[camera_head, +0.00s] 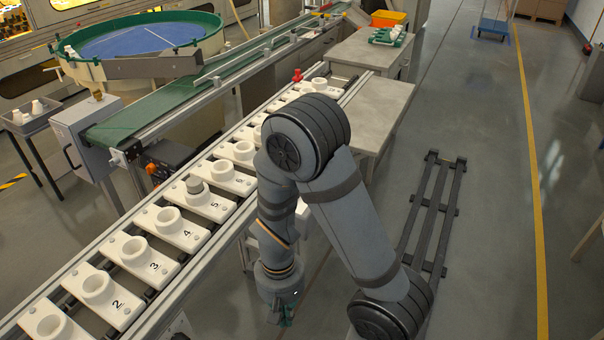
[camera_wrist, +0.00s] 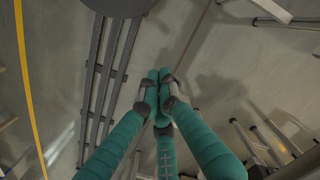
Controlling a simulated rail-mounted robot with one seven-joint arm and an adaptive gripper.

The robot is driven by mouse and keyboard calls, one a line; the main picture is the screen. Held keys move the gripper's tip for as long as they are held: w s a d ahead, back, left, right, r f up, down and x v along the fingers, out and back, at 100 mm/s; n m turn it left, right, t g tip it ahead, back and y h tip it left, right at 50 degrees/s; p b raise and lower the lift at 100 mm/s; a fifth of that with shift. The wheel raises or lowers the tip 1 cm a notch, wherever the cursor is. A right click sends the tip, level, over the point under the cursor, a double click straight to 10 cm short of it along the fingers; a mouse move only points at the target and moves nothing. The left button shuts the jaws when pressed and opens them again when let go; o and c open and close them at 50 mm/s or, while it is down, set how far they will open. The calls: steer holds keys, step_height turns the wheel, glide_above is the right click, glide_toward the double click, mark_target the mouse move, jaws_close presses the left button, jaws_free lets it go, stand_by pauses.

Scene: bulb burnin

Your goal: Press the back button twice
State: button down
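I cannot make out a part that is clearly the back button. A small red knob-like piece (camera_head: 297,76) stands at the far end of the rail with numbered white holders (camera_head: 168,218); I cannot tell whether it is a button. My gripper (camera_head: 283,312) hangs low on the right side of the rail, near the bottom of the head view and far from the red piece. In the wrist view, the teal fingers of my gripper (camera_wrist: 159,78) come together at their tips with nothing between them. They point down over bare floor.
A green conveyor (camera_head: 150,112) and a round blue-floored bowl (camera_head: 140,40) lie at the left. A grey table (camera_head: 382,104) adjoins the rail. A black floor frame (camera_head: 428,215) lies right of my arm.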

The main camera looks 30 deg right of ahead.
steer(key=w+d+r+m+t+p, duration=0.2)
steer(key=w+d+r+m+p, duration=0.35)
steer(key=d+m, duration=0.3)
steer(key=w+d+r+m+t+y+p, duration=0.1)
steer(key=w+d+r+m+p, duration=0.4)
steer(key=d+r+m, duration=0.3)
steer(key=w+d+r+m+t+p, duration=0.2)
steer(key=w+d+r+m+p, duration=0.4)
steer(key=d, duration=0.3)
steer(key=w+d+r+m+t+b, duration=0.1)
steer(key=w+r+m+t, duration=0.3)
steer(key=w+r+m, duration=0.3)
steer(key=w+m, duration=0.1)
steer(key=w, duration=0.2)
steer(key=shift+d+t, duration=0.35)
steer(key=shift+t, duration=0.05)
steer(key=shift+f, duration=0.2)
step_height(320, 180, down, 8)
steer(key=b, duration=0.6)
steer(key=shift+r, duration=0.2)
steer(key=shift+f+b, duration=0.45)
steer(key=shift+b, duration=0.3)
